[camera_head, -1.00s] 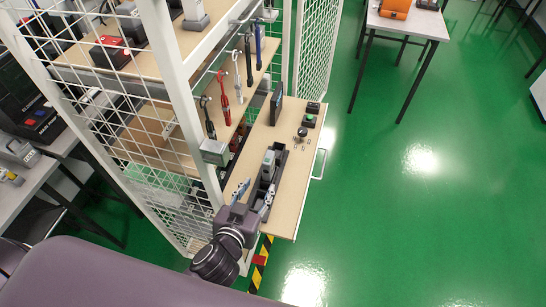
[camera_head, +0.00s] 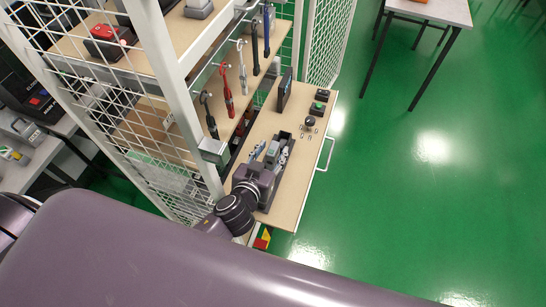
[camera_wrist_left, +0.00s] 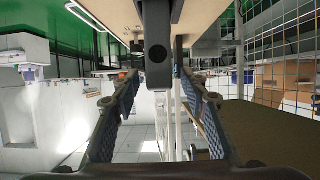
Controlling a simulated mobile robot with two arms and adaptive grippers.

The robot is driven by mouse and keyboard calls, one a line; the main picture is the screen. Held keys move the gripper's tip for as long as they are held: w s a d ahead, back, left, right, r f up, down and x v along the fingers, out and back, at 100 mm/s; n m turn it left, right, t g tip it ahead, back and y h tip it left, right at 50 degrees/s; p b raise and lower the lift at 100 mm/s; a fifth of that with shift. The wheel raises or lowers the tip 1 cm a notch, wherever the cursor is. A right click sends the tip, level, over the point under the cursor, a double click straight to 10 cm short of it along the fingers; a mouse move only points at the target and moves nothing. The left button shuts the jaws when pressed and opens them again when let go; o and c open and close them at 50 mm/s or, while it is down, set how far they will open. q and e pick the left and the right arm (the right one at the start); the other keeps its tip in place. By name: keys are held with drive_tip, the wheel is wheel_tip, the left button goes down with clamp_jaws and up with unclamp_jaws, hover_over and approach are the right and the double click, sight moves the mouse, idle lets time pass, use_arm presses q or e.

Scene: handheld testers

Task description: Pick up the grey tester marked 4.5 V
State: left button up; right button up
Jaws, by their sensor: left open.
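A small grey tester (camera_head: 272,150) stands in a long dark rack (camera_head: 288,140) on the pull-out wooden shelf in the head view. Its marking is too small to read. My left gripper (camera_head: 269,154) is open, with one finger to each side of the tester. In the left wrist view my left gripper (camera_wrist_left: 160,92) shows two blue-padded fingers spread apart. A dark upright piece with a round spot (camera_wrist_left: 157,52) lies between them at the top; I cannot tell whether it is the tester or the rack. My right gripper is not in view.
The shelf (camera_head: 290,210) also holds a dark upright panel (camera_head: 285,90), a black knob (camera_head: 310,121) and a green-button box (camera_head: 317,108). Hanging tools, such as red pliers (camera_head: 227,95), and a white cage post (camera_head: 175,80) stand close on the left.

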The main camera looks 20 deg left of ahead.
use_arm(q)
drive_tip(key=shift+w+f, duration=0.15)
drive_tip(key=shift+w, duration=0.35)
drive_tip(key=shift+c, duration=0.7)
clamp_jaws()
